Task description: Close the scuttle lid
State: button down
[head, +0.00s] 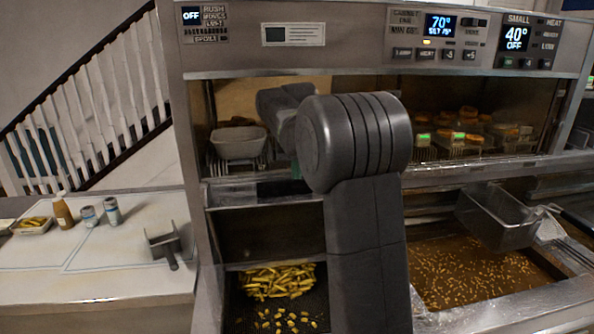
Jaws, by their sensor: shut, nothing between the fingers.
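The likely scuttle is the dark metal fry bin (236,310) in the lower middle, left of my arm. Fries (278,281) are heaped at its back and a few lie loose on its perforated floor, so it stands open from above. A dark upright panel (262,232) rises behind the fries; I cannot tell whether it is the lid or the back wall. My arm rises in front of the bin's right side and bends away toward the shelf above. My gripper is hidden behind the arm.
A heated shelf holds a pale tub (238,143) and browned food (468,112). A fryer with brown oil (470,270) and a wire basket (497,216) lies right. The left counter (90,275) holds a scoop (163,245), bottle (62,210) and shakers, with clear space in front.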

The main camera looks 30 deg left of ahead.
jog(key=shift+s+d+f, duration=0.1)
jog(key=shift+s, duration=0.15)
dwell(0.3)
